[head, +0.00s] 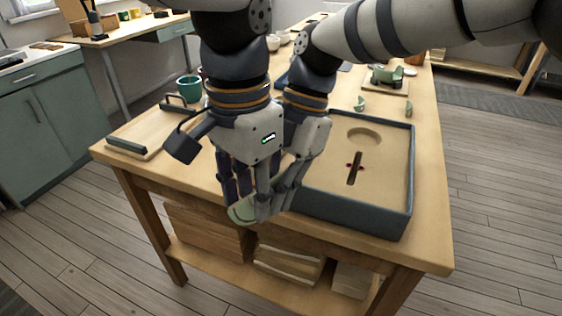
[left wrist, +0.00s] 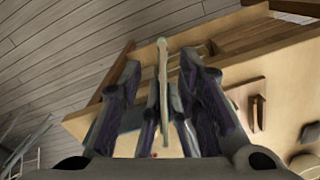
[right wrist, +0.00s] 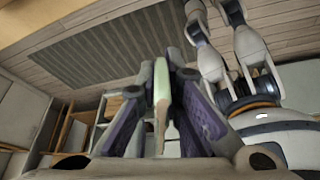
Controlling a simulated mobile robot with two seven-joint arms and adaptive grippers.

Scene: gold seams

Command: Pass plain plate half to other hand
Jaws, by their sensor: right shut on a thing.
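The plain plate half (head: 240,213) is a pale green piece near the table's front edge in the head view, partly hidden by fingers. My right gripper (head: 277,208) is shut on it. In the right wrist view the plate half (right wrist: 162,88) stands edge-on between the close fingers. My left gripper (head: 246,197) is beside the right one, its fingers around the same piece. In the left wrist view the plate half (left wrist: 163,75) shows edge-on between the left fingers, with a visible gap on each side, so the left gripper is open.
A dark-rimmed sand tray (head: 411,175) with a round hollow and a dark slot lies to the right. A wooden tray (head: 150,143) and a green cup (head: 188,88) are at the left. Small green shards (head: 360,103) lie behind the sand tray. Boards fill the lower shelf (head: 285,262).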

